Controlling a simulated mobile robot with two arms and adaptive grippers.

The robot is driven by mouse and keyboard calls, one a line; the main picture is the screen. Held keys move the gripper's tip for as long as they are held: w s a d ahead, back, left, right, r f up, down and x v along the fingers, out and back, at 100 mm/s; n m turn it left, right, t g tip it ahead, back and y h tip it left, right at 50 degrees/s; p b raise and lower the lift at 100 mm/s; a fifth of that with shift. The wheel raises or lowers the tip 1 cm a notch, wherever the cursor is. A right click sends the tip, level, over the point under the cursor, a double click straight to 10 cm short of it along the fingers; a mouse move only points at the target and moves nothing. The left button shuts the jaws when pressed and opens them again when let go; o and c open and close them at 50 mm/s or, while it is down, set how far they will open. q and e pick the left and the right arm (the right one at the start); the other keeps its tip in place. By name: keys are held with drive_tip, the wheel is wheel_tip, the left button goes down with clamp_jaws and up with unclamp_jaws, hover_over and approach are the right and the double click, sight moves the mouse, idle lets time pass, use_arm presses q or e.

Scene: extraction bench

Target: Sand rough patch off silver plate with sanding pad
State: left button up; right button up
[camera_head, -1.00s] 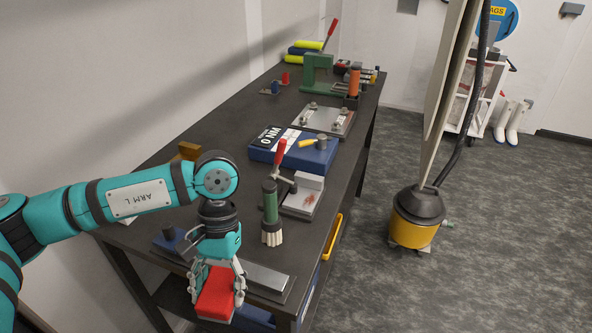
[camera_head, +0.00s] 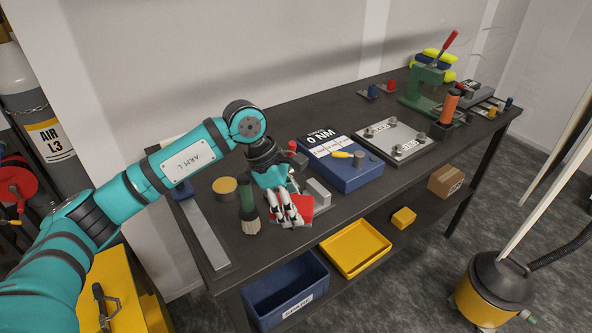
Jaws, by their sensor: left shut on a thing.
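My left gripper (camera_head: 286,212) is shut on the red sanding pad (camera_head: 304,206), pointing down over the clamped silver plate (camera_head: 322,208). The pad and fingers hide most of this plate, including where its brownish rough patch showed earlier. I cannot tell whether the pad touches the plate. A grey block (camera_head: 319,190) sits at the plate's right side. The clamp's red handle (camera_head: 292,146) shows behind my gripper. My right gripper is not in view.
A round tin (camera_head: 225,187) and a long metal strip (camera_head: 206,235) are farther left. A blue box (camera_head: 355,176) stands close behind right. A yellow tray (camera_head: 355,248) sits below the bench top.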

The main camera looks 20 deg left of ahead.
sight(295, 199)
use_arm(q)
drive_tip(key=w+a+r+n+t+y, duration=0.1)
drive_tip(key=w+r+n+t, duration=0.1)
drive_tip(key=w+n, duration=0.3)
drive_tip(key=n+p, duration=0.1)
drive_tip(key=n, duration=0.2)
drive_tip(key=shift+w+a+r+n+t+y, duration=0.15)
drive_tip(key=shift+w+r+n+t+y, duration=0.15)
drive_tip(key=shift+w+t+y, duration=0.1)
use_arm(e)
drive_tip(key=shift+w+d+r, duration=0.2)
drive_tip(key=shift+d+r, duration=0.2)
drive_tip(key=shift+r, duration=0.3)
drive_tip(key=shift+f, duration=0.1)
use_arm(q)
wheel_tip(295, 199, down, 6)
drive_tip(key=b, duration=0.6)
drive_tip(key=shift+f+b, duration=0.35)
drive_tip(key=shift+f, duration=0.1)
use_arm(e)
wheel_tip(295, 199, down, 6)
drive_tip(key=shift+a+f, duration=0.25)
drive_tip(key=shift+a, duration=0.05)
